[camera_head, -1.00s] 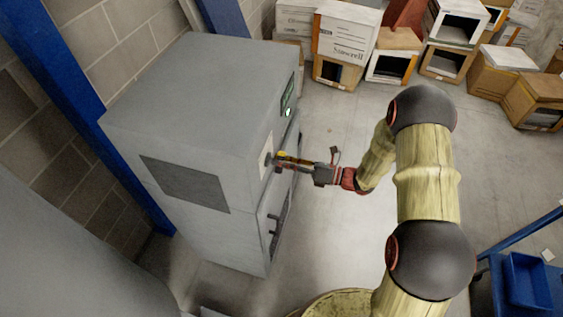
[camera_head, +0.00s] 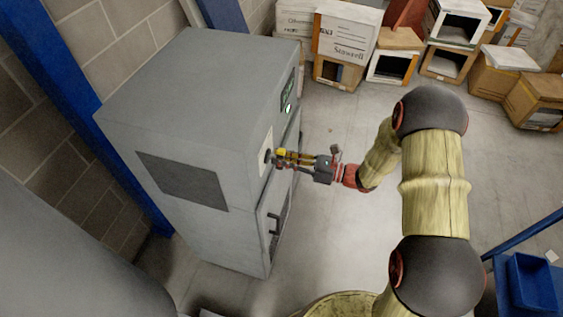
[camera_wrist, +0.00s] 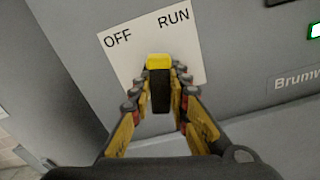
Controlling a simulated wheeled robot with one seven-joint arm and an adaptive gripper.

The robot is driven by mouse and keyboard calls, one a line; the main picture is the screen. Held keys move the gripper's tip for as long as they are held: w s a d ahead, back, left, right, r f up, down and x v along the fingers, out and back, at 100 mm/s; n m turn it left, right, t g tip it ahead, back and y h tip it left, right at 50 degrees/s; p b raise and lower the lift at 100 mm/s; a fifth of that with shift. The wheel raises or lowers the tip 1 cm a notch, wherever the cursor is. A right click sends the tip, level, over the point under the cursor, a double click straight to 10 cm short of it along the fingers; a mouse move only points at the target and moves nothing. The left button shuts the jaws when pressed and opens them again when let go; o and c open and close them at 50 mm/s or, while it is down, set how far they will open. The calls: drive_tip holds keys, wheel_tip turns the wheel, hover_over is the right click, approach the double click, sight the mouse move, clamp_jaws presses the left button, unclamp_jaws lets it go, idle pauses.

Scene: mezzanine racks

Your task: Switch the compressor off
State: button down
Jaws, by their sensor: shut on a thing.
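The compressor (camera_head: 190,95) is a tall grey cabinet at the left in the head view. A white plate marked OFF and RUN (camera_wrist: 117,65) is on its front in the wrist view. A black rotary switch handle with a yellow end (camera_wrist: 158,63) stands out from this plate. Its yellow end points up in the picture, below the gap between the two words and closer to RUN. My gripper (camera_wrist: 160,85) is shut on the handle, one finger on each side. In the head view my gripper (camera_head: 287,158) reaches the cabinet front from the right. The switch's base is hidden.
Boxes (camera_head: 347,38) stand at the back. A blue cart (camera_head: 530,285) is at lower right. The floor between is clear.

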drive_tip(key=n+b, duration=0.1)
drive_tip(key=n, duration=0.1)
drive_tip(key=n+b, duration=0.4)
drive_tip(key=shift+f, duration=0.25)
drive_tip(key=n+b, duration=0.4)
drive_tip(key=shift+s+r+n+b, duration=0.1)
drive_tip(key=shift+n+b, duration=0.25)
drive_tip(key=shift+n, duration=0.05)
drive_tip(key=c, duration=1.7)
unclamp_jaws()
drive_tip(key=shift+r, duration=0.1)
drive_tip(key=v, duration=1.2)
